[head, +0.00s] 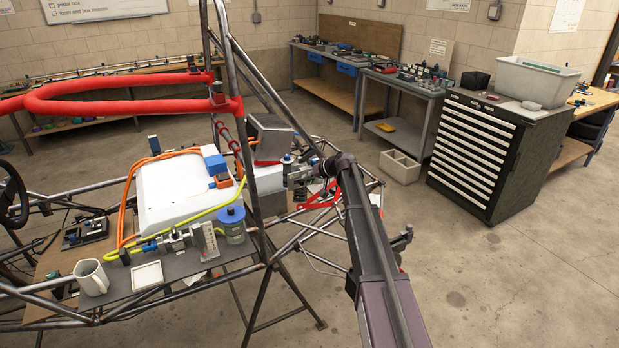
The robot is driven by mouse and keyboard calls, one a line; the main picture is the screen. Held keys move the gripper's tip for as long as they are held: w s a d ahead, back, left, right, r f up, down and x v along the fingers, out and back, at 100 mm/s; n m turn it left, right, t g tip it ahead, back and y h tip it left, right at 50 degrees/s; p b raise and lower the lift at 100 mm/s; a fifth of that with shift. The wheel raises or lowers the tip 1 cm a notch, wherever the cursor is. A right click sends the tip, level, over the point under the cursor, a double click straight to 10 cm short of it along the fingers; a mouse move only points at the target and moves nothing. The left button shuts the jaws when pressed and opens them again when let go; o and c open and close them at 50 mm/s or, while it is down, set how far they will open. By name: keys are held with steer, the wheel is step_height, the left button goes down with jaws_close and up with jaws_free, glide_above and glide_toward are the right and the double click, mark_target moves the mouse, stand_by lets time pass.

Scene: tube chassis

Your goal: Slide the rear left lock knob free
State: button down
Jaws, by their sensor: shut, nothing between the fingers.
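My arm reaches from the lower right into the rear of the tube chassis (268,222). My gripper (288,182) points left at the chassis, close to the right side of the white box (178,190) and just below a small blue-topped part (287,158). It looks shut, with nothing seen between its fingers. The rear left lock knob cannot be told apart surely from the small fittings there. Whether the fingertips touch anything is too small to tell.
Chassis tubes and a red padded hoop (120,101) surround the work area. Orange and yellow hoses run by the white box. A mug (91,277) and blue-lidded jar (231,224) stand on the near shelf. A black drawer cabinet (478,155) stands right.

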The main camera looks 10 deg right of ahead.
steer(key=shift+a+f, duration=0.1)
stand_by(0.3)
steer(key=shift+s+a, duration=0.2)
steer(key=shift+a, duration=0.3)
steer(key=shift+s+a, duration=0.2)
steer(key=shift+a, duration=0.3)
steer(key=shift+d, duration=0.1)
steer(key=r+p, duration=0.1)
steer(key=d+r+p, duration=0.1)
steer(key=r+p, duration=0.1)
steer(key=shift+w+d, duration=0.3)
steer(key=shift+w, duration=0.05)
steer(key=p+v, duration=0.6)
steer(key=v, duration=0.4)
steer(key=shift+d, duration=0.25)
steer(key=shift+r, duration=0.15)
